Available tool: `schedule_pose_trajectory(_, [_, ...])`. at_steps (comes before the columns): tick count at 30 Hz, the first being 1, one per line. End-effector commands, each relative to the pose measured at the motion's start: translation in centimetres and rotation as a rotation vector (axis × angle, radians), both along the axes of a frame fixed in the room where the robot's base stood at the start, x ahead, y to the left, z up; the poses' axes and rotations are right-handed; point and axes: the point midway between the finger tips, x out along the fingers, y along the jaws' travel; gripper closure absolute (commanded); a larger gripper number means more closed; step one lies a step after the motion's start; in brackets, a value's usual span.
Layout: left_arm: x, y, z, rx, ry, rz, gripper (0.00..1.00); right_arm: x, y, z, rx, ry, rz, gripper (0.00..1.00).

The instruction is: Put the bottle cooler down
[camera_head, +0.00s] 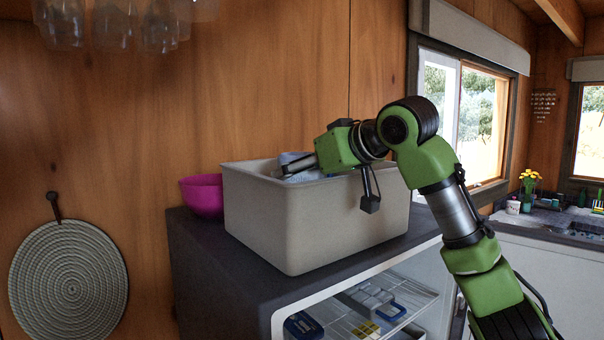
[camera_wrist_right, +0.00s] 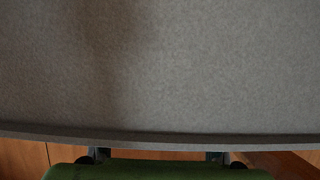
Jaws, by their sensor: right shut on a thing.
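The bottle cooler seems to be the pale blue-grey thing (camera_head: 290,158) showing just above the rim of a large beige-grey bin (camera_head: 310,230). The bin hides its lower part, and my fingers cover some of it. My right gripper (camera_head: 298,167) reaches over the bin's near right rim from the right, pointing left, with its fingers shut on this thing at about rim height. Whether the thing touches the bin's floor is hidden. In the right wrist view the bin's wall (camera_wrist_right: 160,70) fills most of the picture and hides the fingertips. My left gripper is out of view.
The bin stands on a dark-topped cabinet (camera_head: 195,245) with open shelves holding boxes (camera_head: 372,297). A magenta bowl (camera_head: 203,195) is close to its left. A round woven mat (camera_head: 68,280) hangs on the wooden wall. Glasses (camera_head: 112,25) hang above.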

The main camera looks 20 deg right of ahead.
Motion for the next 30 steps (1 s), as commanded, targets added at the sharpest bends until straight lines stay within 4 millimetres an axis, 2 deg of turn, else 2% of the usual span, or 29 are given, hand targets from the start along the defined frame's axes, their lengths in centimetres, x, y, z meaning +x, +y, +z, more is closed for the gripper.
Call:
schedule_pose_trajectory(8, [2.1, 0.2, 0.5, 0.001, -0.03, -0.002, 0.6, -0.1, 0.0, -0.8, 0.004, -0.007, 0.0, 0.71])
schedule_pose_trajectory(26, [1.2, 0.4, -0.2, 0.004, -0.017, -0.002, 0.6, 0.0, 0.0, -2.2, 0.002, -0.003, 0.0, 0.71])
schedule_pose_trajectory(27, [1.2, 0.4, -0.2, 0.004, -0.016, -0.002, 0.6, 0.0, 0.0, -2.3, 0.001, 0.0, 0.0, 0.37])
schedule_pose_trajectory(29, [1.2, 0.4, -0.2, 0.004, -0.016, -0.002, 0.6, 0.0, 0.0, -2.3, 0.001, 0.0, -0.001, 0.23])
schedule_pose_trajectory(30, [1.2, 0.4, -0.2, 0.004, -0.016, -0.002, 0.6, 0.0, 0.0, -2.3, 0.001, 0.0, -0.001, 0.23])
